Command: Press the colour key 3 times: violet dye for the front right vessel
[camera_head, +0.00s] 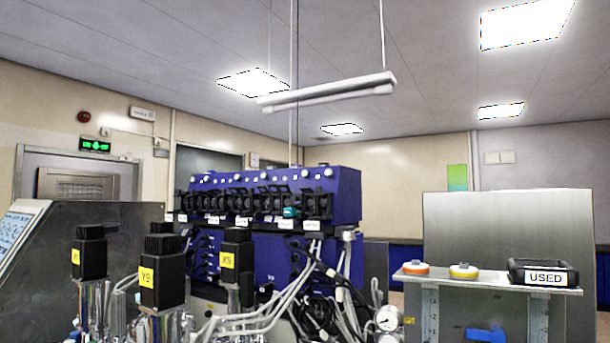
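Neither of my grippers is in view. Several vessels with black motor heads and yellow labels stand at the lower left: a left motor head (90,254), a front middle one (162,272) and a right one (237,262). Their vessel bodies are mostly cut off by the lower edge, and I cannot tell which is the front right vessel. A blue control unit (340,262) with a row of black pump heads stands behind them. One pump head carries a small teal part (290,212). I cannot make out a colour key or violet dye.
A lit screen (18,232) on a steel housing (95,240) shows at the left edge. At the right, a shelf (425,282) holds an orange-and-white roll, a yellow-and-white roll and a black tray marked USED (545,278). Tubes and a gauge (388,318) crowd the lower middle.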

